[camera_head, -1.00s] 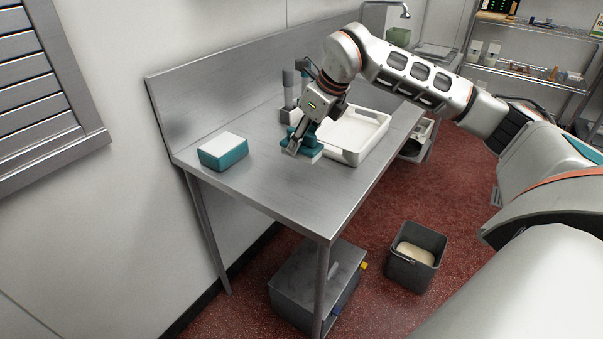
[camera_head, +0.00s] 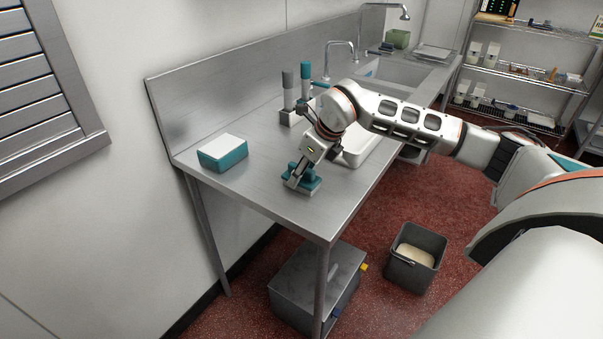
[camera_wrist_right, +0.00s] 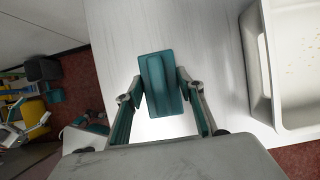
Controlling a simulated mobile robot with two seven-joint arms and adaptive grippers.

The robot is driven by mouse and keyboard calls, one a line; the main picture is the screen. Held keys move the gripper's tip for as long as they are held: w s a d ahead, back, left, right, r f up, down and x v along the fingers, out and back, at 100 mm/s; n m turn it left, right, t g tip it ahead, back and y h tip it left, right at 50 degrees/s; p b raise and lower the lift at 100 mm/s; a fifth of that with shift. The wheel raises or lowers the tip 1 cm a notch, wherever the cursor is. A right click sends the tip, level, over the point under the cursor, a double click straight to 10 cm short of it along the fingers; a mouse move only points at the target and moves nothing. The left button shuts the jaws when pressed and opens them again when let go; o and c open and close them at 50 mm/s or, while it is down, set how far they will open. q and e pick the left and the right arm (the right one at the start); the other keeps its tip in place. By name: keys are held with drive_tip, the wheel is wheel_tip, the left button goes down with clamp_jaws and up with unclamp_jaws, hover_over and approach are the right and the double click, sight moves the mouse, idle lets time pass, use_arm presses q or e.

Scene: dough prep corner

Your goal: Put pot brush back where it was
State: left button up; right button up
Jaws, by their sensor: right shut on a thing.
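The pot brush (camera_head: 311,183), a teal block, is in my right gripper (camera_head: 301,178) low over the steel counter, near its front edge. In the right wrist view the brush (camera_wrist_right: 161,84) sits between the two fingers of the right gripper (camera_wrist_right: 160,80), which are shut on its sides. I cannot tell whether the brush touches the counter; its underside is hidden. My left gripper is not in view.
A teal box with a white top (camera_head: 222,153) stands left on the counter (camera_head: 262,186). A holder with grey and teal handles (camera_head: 289,117) stands at the back. A white tray (camera_head: 356,157), partly hidden by my arm, lies to the right. A grey bucket (camera_head: 414,258) is on the floor.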

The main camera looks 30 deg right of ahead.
drive_tip(key=o, duration=1.3)
